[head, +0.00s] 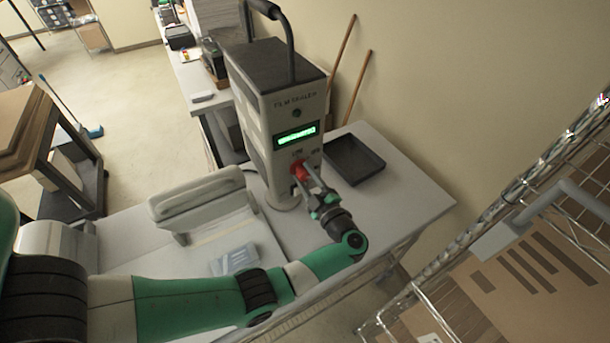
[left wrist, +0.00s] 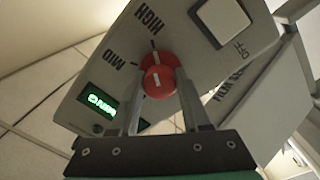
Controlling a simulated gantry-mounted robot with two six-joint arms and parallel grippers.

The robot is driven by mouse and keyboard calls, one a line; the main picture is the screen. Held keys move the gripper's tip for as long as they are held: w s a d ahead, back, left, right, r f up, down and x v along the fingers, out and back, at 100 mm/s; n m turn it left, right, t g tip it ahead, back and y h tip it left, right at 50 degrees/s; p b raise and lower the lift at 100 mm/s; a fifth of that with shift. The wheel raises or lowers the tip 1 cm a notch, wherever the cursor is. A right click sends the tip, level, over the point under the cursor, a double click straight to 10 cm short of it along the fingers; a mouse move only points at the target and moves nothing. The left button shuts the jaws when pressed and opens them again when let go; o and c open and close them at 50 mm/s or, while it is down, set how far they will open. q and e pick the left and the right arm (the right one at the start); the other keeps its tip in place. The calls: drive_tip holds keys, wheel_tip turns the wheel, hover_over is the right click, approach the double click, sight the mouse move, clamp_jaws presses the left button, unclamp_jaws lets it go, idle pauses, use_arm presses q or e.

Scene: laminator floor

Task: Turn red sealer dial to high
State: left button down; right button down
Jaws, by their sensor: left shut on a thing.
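The film sealer (head: 272,110) is a tall grey box with a black handle and a lit green display (head: 296,133). Its red dial (head: 299,171) is on the front, low down. In the left wrist view the red dial (left wrist: 158,72) has a short white line on its face, roughly upright in the picture. The printed HIGH (left wrist: 148,18) and MID (left wrist: 118,54) are above and upper left of it. My left gripper (head: 306,176) is shut on the dial, with one finger on each side of it in the left wrist view (left wrist: 158,105).
A white square switch (left wrist: 222,20) is beside the printed OFF. A dark tray (head: 354,160) lies on the table (head: 400,190) right of the sealer. A grey hinged device (head: 200,200) and pale packets (head: 235,260) are to its left. A wire rack (head: 500,225) stands at the right.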

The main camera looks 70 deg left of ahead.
use_arm(q)
drive_tip(key=shift+r, duration=0.15)
drive_tip(key=shift+c, duration=2)
unclamp_jaws()
drive_tip(key=shift+d, duration=0.1)
drive_tip(key=d+b, duration=0.3)
drive_tip(key=d, duration=0.8)
drive_tip(key=shift+w+d+f+b, duration=0.25)
drive_tip(key=shift+w+f+b, duration=0.05)
drive_tip(key=shift+w, duration=0.15)
drive_tip(key=shift+a, duration=0.1)
